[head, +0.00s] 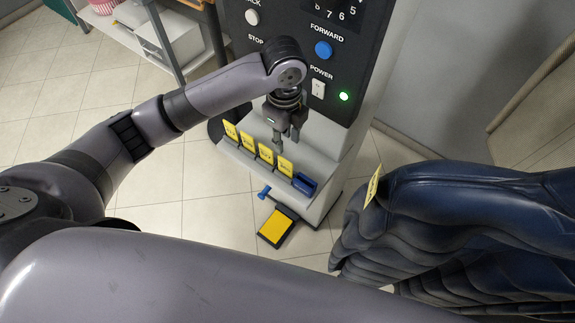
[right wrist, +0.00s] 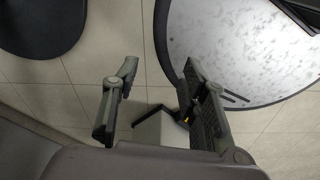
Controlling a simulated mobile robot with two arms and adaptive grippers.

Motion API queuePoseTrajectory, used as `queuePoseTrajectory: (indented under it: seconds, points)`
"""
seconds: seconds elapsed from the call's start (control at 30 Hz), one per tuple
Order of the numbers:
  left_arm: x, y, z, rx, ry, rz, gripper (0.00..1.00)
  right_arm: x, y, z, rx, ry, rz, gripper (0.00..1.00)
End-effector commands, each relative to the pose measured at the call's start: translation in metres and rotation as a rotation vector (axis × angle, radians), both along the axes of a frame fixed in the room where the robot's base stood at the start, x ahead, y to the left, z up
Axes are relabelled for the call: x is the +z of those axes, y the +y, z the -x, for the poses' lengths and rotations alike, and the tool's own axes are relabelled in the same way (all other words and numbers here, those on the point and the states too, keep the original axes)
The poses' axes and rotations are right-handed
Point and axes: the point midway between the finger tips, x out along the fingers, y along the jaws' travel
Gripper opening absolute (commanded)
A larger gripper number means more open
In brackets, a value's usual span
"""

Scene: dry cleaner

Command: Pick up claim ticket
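Several yellow claim tickets stand in a row on the grey ledge (head: 313,150) of the control console. The front one (head: 285,166) and its neighbour (head: 266,154) are nearest my left gripper (head: 287,143). That gripper points down just above and behind the row, its fingers apart with nothing visible between them. Contact with a ticket cannot be told. Another yellow tag (head: 372,186) is on the dark blue garments at the right. My right gripper (right wrist: 160,75) shows in the right wrist view, open and empty above the floor.
The console panel (head: 330,60) rises directly behind the left gripper. A blue stapler-like object (head: 304,184) sits at the ledge's front end. A yellow-topped pedal (head: 275,226) is on the floor. Dark blue garments (head: 450,200) fill the right side. A shelf (head: 165,45) stands back left.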

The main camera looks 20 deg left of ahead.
Motion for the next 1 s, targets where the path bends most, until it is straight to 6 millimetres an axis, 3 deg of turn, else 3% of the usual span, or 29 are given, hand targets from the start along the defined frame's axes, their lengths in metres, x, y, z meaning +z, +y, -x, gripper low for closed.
queuePoseTrajectory:
  seconds: [0.13, 0.3, 0.53, 0.8, 1.0]
  points:
    - [-0.032, 0.0, 0.001, 0.001, 0.004, 0.001, 0.28, 0.007, 0.009, 0.006, 0.003, 0.008, -0.01, 0.4]
    - [-0.059, -0.001, 0.0, 0.001, 0.001, 0.001, 0.28, 0.01, -0.005, 0.004, 0.004, 0.005, 0.007, 0.4]
    - [-0.075, 0.0, -0.001, 0.001, 0.0, 0.001, 0.28, 0.014, -0.018, -0.002, -0.001, -0.002, 0.021, 0.4]
    - [-0.113, 0.005, -0.005, 0.002, 0.0, 0.001, 0.28, 0.025, -0.015, -0.002, -0.002, -0.002, 0.018, 0.4]
    - [-0.123, 0.005, -0.005, 0.0, -0.003, 0.001, 0.28, 0.025, -0.003, -0.002, -0.002, -0.002, 0.003, 0.4]
